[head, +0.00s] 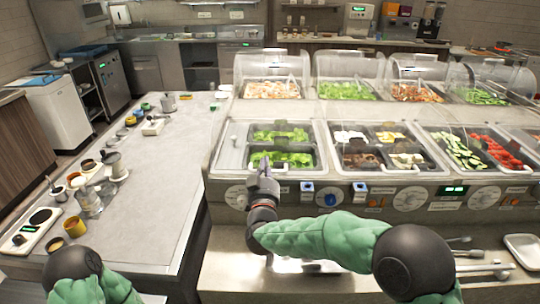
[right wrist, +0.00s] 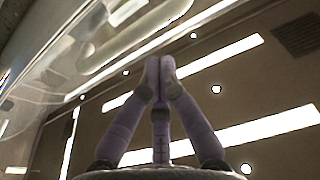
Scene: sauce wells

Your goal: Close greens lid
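Leafy greens lie in two compartments of the front-left well, a rear one (head: 280,135) and a front one (head: 290,159). My right gripper (head: 263,163) is over the left side of the front greens compartment, pointing away from me. In the right wrist view its purple fingers (right wrist: 160,68) come together at the tips, with nothing visible held between them. A clear panel with a rounded raised shape (right wrist: 130,38), perhaps a lid, is above and left of the fingertips there; contact cannot be told. My left gripper is out of view; only part of my left arm shows at the lower left.
Clear domed covers (head: 345,66) stand over the back row of food bins. More front wells with vegetables (head: 458,148) lie to the right. Knobs (head: 328,197) line the counter front. The grey left worktop (head: 160,185) is mostly clear, with jars along its left edge.

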